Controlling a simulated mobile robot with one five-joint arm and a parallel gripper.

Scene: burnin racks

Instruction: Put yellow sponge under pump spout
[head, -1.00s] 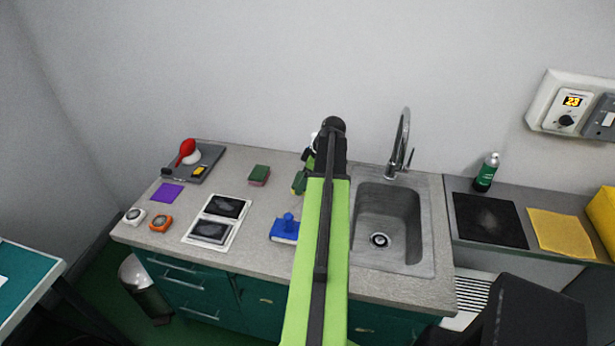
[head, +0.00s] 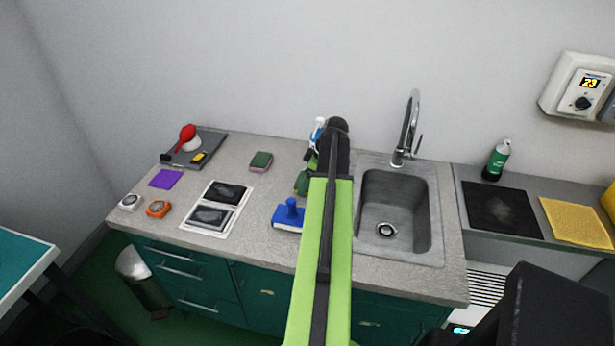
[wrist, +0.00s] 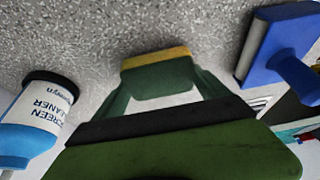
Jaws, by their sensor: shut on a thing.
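My gripper (wrist: 157,88) is shut on a small sponge with a yellow layer (wrist: 157,58) and a dark green layer, one finger on each side. The grey speckled worktop lies beyond it; I cannot tell whether the sponge touches it. In the head view, my arm hides most of the gripper, and only a bit of green with yellow (head: 302,183) shows left of it. A blue and white bottle (head: 318,130) stands behind my arm. In the wrist view, a bottle labelled screen cleaner (wrist: 38,115) shows at left. I cannot clearly make out a pump spout.
A blue block with a knob (head: 288,217) sits left of my arm. A green sponge with a reddish layer (head: 261,162) lies farther back. The sink (head: 398,215) and tap (head: 408,128) are to the right. A green bottle (head: 497,160) stands on the right shelf.

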